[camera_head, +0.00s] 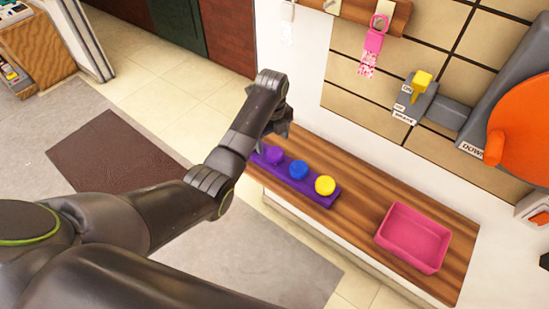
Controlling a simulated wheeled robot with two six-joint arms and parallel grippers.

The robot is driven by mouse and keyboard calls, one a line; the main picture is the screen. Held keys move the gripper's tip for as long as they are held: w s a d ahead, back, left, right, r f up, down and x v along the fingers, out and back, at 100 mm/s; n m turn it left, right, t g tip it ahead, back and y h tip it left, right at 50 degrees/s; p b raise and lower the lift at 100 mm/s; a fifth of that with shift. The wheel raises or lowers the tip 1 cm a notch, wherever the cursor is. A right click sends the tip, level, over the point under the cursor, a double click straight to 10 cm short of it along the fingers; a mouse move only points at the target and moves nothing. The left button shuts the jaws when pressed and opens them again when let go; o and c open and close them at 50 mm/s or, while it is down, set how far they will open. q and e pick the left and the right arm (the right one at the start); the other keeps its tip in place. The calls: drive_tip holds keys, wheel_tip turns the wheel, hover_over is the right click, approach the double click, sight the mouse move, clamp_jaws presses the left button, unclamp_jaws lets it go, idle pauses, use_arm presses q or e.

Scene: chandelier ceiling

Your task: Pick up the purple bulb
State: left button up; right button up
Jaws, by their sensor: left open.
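The purple bulb (273,155) sits at the left end of a purple holder (322,199) on the wooden counter. A blue bulb (298,169) and a yellow bulb (325,185) sit beside it in the same row. My left gripper (284,128) is above and just behind the purple bulb in the picture, at the counter's left end. It is open, though its fingers are partly hidden by the arm. I cannot tell whether it touches anything. My right gripper is not in view.
A pink tray (413,237) stands empty at the right on the wooden counter (365,196). A grey switch box with a yellow lever (422,81) and a large orange disc (525,125) are on the tiled wall. The counter between holder and tray is clear.

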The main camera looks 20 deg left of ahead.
sight(274, 152)
use_arm(q)
drive_tip(key=f, duration=0.2)
drive_tip(key=f+p, duration=0.1)
drive_tip(key=shift+s+d+f, duration=0.25)
drive_tip(key=shift+d+f, duration=0.1)
drive_tip(key=shift+f, duration=0.6)
drive_tip(key=shift+c, duration=0.5)
drive_tip(key=c, duration=1)
